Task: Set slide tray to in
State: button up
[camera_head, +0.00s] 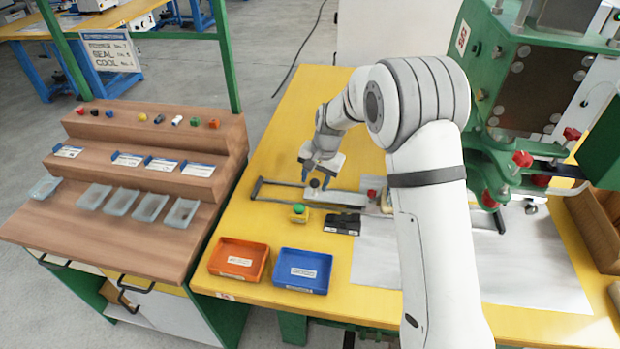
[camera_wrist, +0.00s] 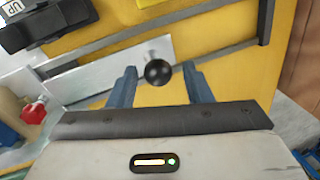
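The slide tray is a flat metal plate (camera_head: 343,198) on a dark rail frame (camera_head: 262,190) on the yellow table. The plate (camera_wrist: 105,77) and rails also show in the wrist view. A round black knob (camera_wrist: 157,72) stands near the plate's end; it also shows in the head view (camera_head: 314,183). My gripper (camera_head: 317,178) is over the knob. In the wrist view its two blue fingers (camera_wrist: 159,70) are apart, with the knob between them and a visible gap on each side. Whether the fingertips are down at knob height is hard to tell.
A green button on a yellow box (camera_head: 299,212) and a black box (camera_head: 342,224) stand in front of the rails. Orange (camera_head: 238,260) and blue (camera_head: 302,270) bins sit at the front edge. The green press (camera_head: 490,110) with red knobs (camera_head: 522,158) stands right.

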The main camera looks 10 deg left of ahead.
jog(key=shift+o, duration=0.2)
notch_tip(320, 180, up, 8)
jog(key=d, duration=0.1)
jog(key=shift+s+d+f, duration=0.2)
jog(key=shift+s, duration=0.05)
